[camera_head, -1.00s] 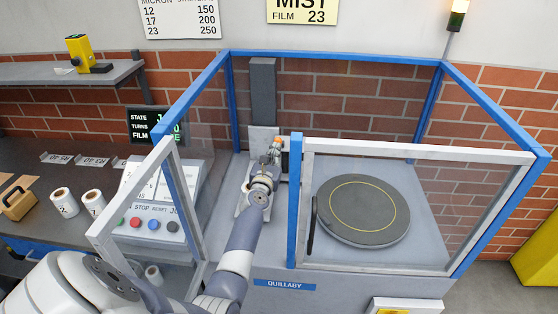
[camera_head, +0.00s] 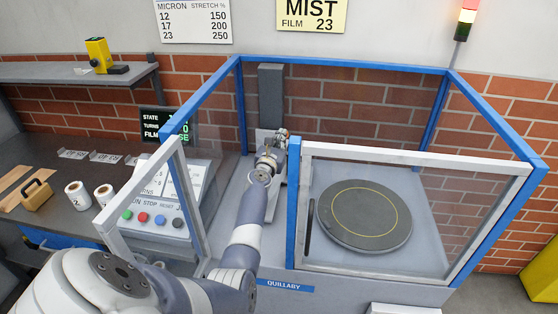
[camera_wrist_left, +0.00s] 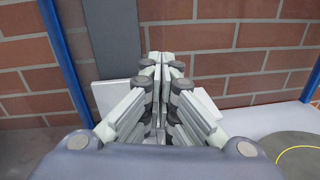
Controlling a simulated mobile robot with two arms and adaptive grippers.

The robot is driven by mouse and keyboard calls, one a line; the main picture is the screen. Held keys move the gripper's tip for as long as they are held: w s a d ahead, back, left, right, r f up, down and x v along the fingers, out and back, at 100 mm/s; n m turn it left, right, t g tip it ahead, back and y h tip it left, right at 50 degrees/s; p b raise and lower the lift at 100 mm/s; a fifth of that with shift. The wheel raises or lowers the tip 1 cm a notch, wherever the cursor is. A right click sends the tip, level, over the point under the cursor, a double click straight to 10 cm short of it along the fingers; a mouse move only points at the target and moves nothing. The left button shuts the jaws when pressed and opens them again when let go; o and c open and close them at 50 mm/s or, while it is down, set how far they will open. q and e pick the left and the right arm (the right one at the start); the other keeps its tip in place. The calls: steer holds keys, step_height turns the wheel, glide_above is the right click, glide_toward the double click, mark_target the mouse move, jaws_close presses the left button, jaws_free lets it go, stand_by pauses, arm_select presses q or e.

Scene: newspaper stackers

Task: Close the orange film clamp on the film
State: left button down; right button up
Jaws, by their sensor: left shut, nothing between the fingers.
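My left gripper (camera_head: 278,137) reaches through the open front of the blue-framed machine to the pale carriage at the foot of the grey mast (camera_head: 271,95). In the left wrist view my left gripper (camera_wrist_left: 160,62) is shut and empty, fingers together, in front of the mast (camera_wrist_left: 113,40) and a white plate (camera_wrist_left: 112,97). I cannot make out the orange film clamp or the film; the gripper may hide them. Whether the clamp is open or closed does not show. My right gripper is out of view.
The round turntable (camera_head: 364,215) is bare, behind the white-framed door panel (camera_head: 420,157). A button panel (camera_head: 155,218) stands left of my arm. Two white film rolls (camera_head: 77,195) and a tan block (camera_head: 37,195) are on the bench. The signal tower (camera_head: 466,18) glows red on top.

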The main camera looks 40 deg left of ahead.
arm_select(q)
steer(key=shift+w+a+r, duration=0.35)
steer(key=shift+w, duration=0.05)
steer(key=shift+w+a+r, duration=0.1)
steer(key=shift+w+r, duration=0.05)
steer(key=shift+w, duration=0.05)
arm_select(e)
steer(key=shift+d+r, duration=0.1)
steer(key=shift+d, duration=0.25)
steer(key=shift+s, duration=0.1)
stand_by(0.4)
